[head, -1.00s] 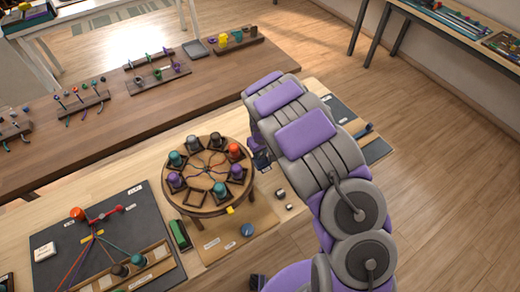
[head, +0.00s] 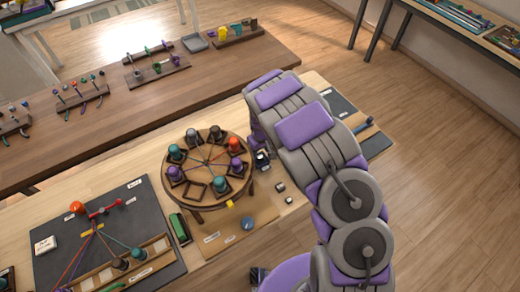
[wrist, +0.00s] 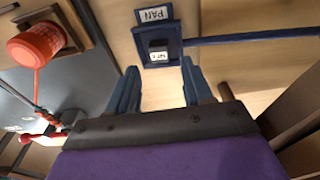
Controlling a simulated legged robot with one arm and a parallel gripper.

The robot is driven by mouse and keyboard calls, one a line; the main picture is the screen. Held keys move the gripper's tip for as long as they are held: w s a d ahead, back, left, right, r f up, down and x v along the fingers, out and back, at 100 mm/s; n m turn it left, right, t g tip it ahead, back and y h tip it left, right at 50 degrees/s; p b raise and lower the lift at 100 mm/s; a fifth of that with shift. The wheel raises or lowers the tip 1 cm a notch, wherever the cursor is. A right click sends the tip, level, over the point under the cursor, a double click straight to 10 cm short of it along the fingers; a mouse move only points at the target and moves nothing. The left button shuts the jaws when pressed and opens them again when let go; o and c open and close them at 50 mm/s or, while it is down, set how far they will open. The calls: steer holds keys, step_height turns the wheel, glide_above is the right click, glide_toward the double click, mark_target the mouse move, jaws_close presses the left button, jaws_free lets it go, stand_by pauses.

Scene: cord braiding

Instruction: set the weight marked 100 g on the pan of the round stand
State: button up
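In the wrist view a small square blue pan (wrist: 174,50) lies ahead of my gripper, with a label (wrist: 154,14) reading PAN upside down beside it. A small dark block (wrist: 158,44) with a white label is at the pan; its mark is too small to read. My gripper (wrist: 159,72) is open, its two blue fingers apart with nothing between them. In the head view the round stand (head: 208,208) carries several bobbins, and the end of my arm is at its right edge. Two small metal weights (head: 280,187) (head: 289,200) lie right of the stand; their marks cannot be read.
A blue bar (wrist: 250,38) runs right from the pan. An orange bobbin (wrist: 40,45) with red cord is at the left of the wrist view. In the head view a blue ball (head: 247,223) and a green block (head: 180,228) lie near the stand. A dark mat (head: 50,270) holds cords.

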steer(key=shift+o, duration=0.3)
steer(key=shift+r, duration=0.1)
step_height(320, 180, up, 17)
steer(key=s+p, duration=0.1)
steer(key=s, duration=0.1)
steer(key=s+d+r+m, duration=0.2)
steer(key=s+d+r, duration=0.5)
steer(key=d, duration=0.1)
steer(key=s+d+r+m+g+b, duration=0.1)
steer(key=s+d, duration=0.1)
steer(key=s, duration=0.8)
steer(key=s+d+r+m+g+b, duration=0.1)
steer(key=s+d+r+m, duration=0.1)
steer(key=s, duration=0.8)
steer(key=s+d+r+m+g+b, duration=0.1)
steer(key=s+d, duration=0.3)
steer(key=s, duration=0.7)
steer(key=shift+d+r+m+h, duration=0.2)
steer(key=shift+r+m+h, duration=0.2)
steer(key=shift+r, duration=0.1)
steer(key=shift+w, duration=0.1)
